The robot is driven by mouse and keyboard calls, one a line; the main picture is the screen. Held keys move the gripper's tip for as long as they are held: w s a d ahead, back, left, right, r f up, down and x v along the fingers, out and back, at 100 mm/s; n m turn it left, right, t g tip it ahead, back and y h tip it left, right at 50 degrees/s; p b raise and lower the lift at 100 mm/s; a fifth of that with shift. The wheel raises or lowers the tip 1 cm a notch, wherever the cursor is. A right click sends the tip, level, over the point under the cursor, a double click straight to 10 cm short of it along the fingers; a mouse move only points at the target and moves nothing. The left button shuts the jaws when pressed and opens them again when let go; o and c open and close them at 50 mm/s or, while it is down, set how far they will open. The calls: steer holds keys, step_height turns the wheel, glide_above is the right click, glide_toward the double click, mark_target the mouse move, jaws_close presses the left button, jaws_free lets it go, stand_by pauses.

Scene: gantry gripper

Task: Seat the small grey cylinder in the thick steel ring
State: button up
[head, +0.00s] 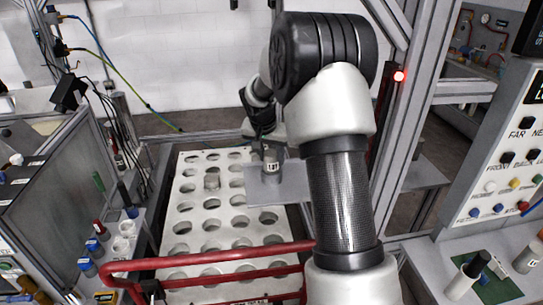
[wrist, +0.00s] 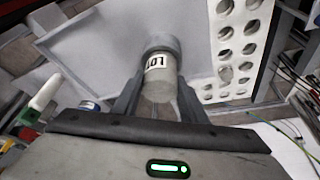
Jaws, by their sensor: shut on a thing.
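The small grey cylinder (wrist: 158,78), with a white label reading "LOT", is between the fingers of my gripper (wrist: 160,88) in the wrist view. The gripper is shut on it. In the head view the cylinder (head: 270,161) looks upright below my gripper (head: 268,148), over a grey plate (head: 291,190). The thick steel ring (wrist: 162,40) shows as a darker round band at the cylinder's far end in the wrist view. The cylinder overlaps the ring there. I cannot tell whether its end is inside the ring or just above it.
A white tray with rows of round holes (head: 190,226) lies left of the plate, with another grey cylinder (head: 212,177) standing in it. A red rail (head: 200,260) crosses in front. A bench with small capped containers (head: 122,228) is at left, a button panel (head: 500,165) at right.

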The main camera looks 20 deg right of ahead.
steer(key=shift+f, duration=0.15)
steer(key=o, duration=1.4)
